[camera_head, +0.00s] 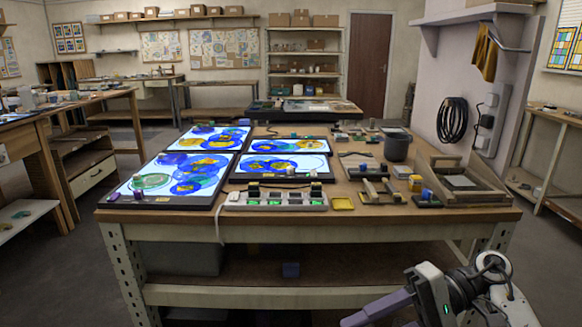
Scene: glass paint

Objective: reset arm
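My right gripper (378,310) shows at the bottom right of the head view, low in front of the workbench (340,232) and apart from it. Its purple-grey fingers point left and are partly cut off by the lower edge, so I cannot tell whether they are apart or closed. I see nothing held in the visible part. My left arm and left gripper are not in view.
Floor is open at left.

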